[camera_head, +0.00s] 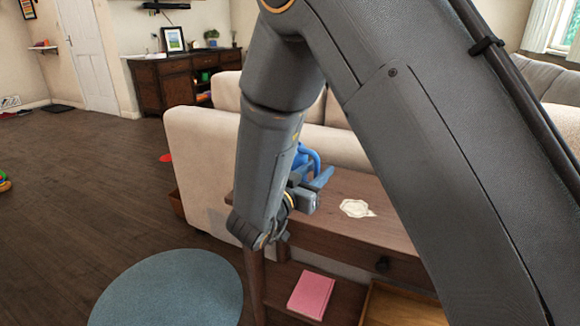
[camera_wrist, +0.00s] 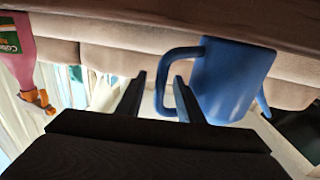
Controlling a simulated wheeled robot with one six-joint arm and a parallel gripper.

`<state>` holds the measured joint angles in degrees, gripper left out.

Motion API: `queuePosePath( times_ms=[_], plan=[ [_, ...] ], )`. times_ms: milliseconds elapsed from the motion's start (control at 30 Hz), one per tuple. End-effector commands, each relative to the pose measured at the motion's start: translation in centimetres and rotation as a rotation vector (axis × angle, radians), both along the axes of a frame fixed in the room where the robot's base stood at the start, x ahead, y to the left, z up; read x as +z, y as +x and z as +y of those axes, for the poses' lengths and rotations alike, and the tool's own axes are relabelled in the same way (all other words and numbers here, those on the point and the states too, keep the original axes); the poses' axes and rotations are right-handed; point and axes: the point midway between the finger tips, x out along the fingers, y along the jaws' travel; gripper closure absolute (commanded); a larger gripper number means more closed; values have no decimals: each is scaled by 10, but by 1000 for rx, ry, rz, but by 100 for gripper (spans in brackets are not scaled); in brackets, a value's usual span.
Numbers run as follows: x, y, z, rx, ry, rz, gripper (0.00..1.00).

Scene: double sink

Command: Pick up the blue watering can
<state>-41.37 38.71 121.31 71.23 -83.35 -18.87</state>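The blue watering can (camera_wrist: 232,80) hangs upside down in the wrist view, with its spout at the right and its looped handle at the left. In the head view only a bit of blue, the can (camera_head: 313,157), shows past my arm above the wooden table; the rest is hidden. My gripper (camera_wrist: 160,77) is open. The outer bar of the handle appears between its two fingers, and the right finger overlaps the handle's loop. I cannot tell whether either finger touches it. My gripper (camera_head: 318,180) also shows in the head view at the table's left end.
The wooden table (camera_head: 335,232) stands against a beige sofa (camera_head: 205,140) and bears a white flat item (camera_head: 357,208). A pink book (camera_head: 311,294) lies on its lower shelf. A pink bottle (camera_wrist: 18,50) with an orange nozzle shows in the wrist view. Floor at left is open.

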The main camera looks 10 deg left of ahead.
Motion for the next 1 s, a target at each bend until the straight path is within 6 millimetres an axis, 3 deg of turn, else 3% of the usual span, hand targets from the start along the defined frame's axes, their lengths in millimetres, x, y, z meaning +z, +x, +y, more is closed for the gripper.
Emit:
queuePosePath(
  times_ms=[67, 267, 700, 1000],
  plan=[
    [0, 0, 0, 0, 0, 0, 68],
    [0, 0, 1, 1, 0, 0, 100],
    [5, 0, 1, 1, 2, -3, 100],
    [53, -1, 1, 1, 4, -5, 100]
  ],
)
